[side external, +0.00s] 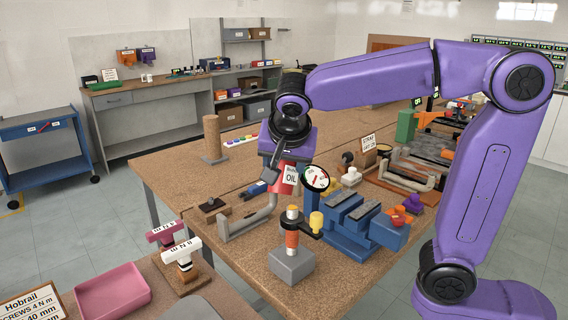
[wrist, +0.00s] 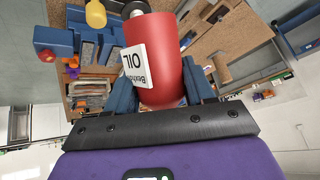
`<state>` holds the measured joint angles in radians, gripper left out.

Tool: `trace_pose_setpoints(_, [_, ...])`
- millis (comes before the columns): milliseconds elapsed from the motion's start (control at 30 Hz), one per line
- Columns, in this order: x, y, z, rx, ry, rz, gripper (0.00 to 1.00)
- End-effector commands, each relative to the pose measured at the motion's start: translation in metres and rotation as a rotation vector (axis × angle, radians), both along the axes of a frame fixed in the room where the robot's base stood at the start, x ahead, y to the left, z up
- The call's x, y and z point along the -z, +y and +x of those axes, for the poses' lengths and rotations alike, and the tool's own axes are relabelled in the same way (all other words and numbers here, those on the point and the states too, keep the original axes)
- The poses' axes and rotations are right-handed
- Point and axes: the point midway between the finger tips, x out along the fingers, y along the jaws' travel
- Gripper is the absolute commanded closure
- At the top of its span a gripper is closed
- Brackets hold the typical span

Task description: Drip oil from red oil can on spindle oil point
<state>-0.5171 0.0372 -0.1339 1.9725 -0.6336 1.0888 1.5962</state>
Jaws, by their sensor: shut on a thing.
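The red oil can (side external: 280,182) has a white label reading OIL and hangs above the near bench in the side view. In the wrist view the red oil can (wrist: 182,62) fills the middle, its label upside down. My gripper (side external: 277,165) is shut on the can; its blue fingers stand on both sides of it in the wrist view. A round dial (side external: 315,178) is just right of the can. An upright post with orange and dark bands (side external: 292,237) stands on a grey block below. I cannot tell which part is the spindle oil point; the can's spout is not clear.
A blue vise-like block (side external: 350,222) and a yellow-topped piece (side external: 316,222) stand right of the post. A cork-coloured cylinder (side external: 212,138) stands at the back left. The bench (side external: 175,170) has bare room on its left.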

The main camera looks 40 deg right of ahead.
Motion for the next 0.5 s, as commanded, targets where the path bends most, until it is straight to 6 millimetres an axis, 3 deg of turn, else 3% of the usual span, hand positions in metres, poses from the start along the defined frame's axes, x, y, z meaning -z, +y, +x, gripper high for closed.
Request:
trace_pose_setpoints(300, [0.0009, 0.0001, -0.0002, -0.001, -0.117, -0.207, 0.89])
trace_pose_setpoints(500, [0.0000, -0.0002, 0.0006, 0.000, -0.142, -0.241, 0.89])
